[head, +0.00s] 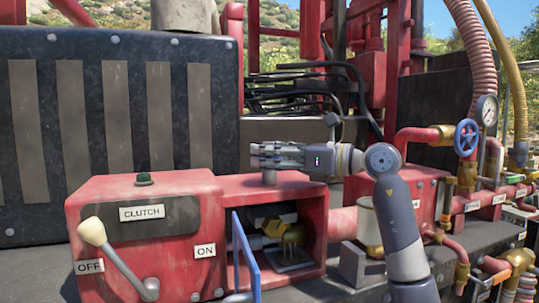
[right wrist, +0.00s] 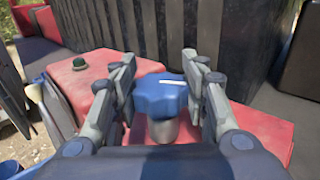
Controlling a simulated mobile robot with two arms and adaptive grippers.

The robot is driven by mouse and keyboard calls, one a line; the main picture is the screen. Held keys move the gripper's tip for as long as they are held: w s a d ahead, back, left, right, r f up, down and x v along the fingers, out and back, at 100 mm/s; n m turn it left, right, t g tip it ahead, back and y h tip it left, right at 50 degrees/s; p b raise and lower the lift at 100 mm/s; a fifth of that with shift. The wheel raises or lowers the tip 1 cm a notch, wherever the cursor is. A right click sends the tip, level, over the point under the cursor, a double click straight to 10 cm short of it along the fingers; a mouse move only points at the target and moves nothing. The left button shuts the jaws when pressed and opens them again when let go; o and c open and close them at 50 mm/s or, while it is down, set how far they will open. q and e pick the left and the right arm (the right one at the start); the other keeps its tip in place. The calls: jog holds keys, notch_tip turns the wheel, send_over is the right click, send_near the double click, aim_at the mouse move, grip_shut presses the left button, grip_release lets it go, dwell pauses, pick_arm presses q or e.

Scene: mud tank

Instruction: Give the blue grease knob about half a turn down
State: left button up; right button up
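The blue grease knob (right wrist: 160,93) is a lobed knob with a white mark on top, on a grey stem (right wrist: 163,130). In the head view the stem (head: 269,177) rises from the top of the red box (head: 230,185), and the knob is hidden behind my gripper. My right gripper (head: 262,155) is level over the box top. In the right wrist view its fingers (right wrist: 160,75) stand apart on either side of the knob, close to its sides. They look open; I see no clear grip. My left gripper is not in view.
The box has a clutch lever (head: 120,258), a green button (head: 144,179) and an open compartment with a blue-framed door (head: 246,258). A dark ribbed panel (head: 110,110) stands behind. A white cup (head: 369,222), red pipes and a blue valve wheel (head: 467,138) lie right.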

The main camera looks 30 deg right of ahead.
jog(key=shift+m+h, duration=0.3)
jog(key=shift+h, duration=0.1)
jog(key=shift+c, duration=0.3)
jog(key=m+t+h, duration=0.1)
jog(key=h, duration=0.1)
jog(key=shift+m+t+h, duration=0.7)
jog(key=shift+m+h, duration=1.4)
jog(key=shift+h, duration=1.2)
jog(key=o, duration=1.1)
jog(key=shift+s, duration=0.1)
jog(key=s, duration=1.2)
